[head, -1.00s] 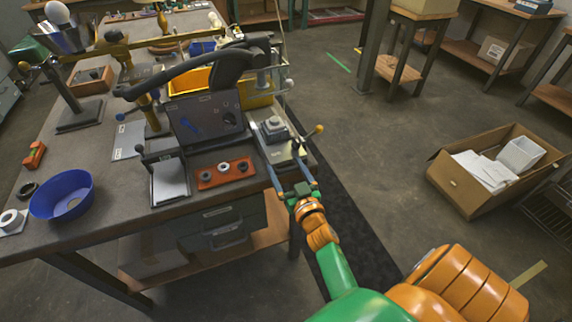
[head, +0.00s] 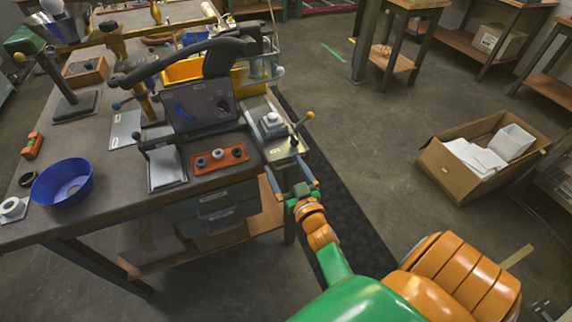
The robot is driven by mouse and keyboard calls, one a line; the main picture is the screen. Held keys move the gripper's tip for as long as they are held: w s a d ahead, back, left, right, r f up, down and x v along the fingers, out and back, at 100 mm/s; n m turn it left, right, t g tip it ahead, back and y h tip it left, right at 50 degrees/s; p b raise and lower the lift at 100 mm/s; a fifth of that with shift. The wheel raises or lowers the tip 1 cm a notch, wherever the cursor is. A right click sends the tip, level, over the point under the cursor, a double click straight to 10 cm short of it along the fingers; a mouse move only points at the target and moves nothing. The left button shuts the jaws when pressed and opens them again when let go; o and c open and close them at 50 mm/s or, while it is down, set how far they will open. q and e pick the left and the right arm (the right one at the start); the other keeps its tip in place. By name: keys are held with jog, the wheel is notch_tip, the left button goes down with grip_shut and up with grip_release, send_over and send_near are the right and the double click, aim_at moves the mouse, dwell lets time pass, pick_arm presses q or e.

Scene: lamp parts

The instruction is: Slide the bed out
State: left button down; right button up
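The bed (head: 283,147) is a pale metal slide with a grey stepped block (head: 271,122) on it, at the right edge of the workbench in the head view. My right gripper (head: 287,167) is at the bed's front end, just off the bench's front right corner. Its two blue-grey fingers are spread apart, one toward each side of that end. I cannot tell whether they touch it. My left gripper is not in view.
The workbench (head: 105,215) holds a dark control panel (head: 200,112), a red strip with several round parts (head: 220,158), and a blue bowl (head: 62,183). An open cardboard box (head: 455,178) stands on the floor at right. The floor between bench and box is clear.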

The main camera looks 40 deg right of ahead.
jog(key=v, duration=0.7)
jog(key=shift+s+r, duration=0.15)
jog(key=shift+s, duration=0.05)
jog(key=shift+w, duration=0.1)
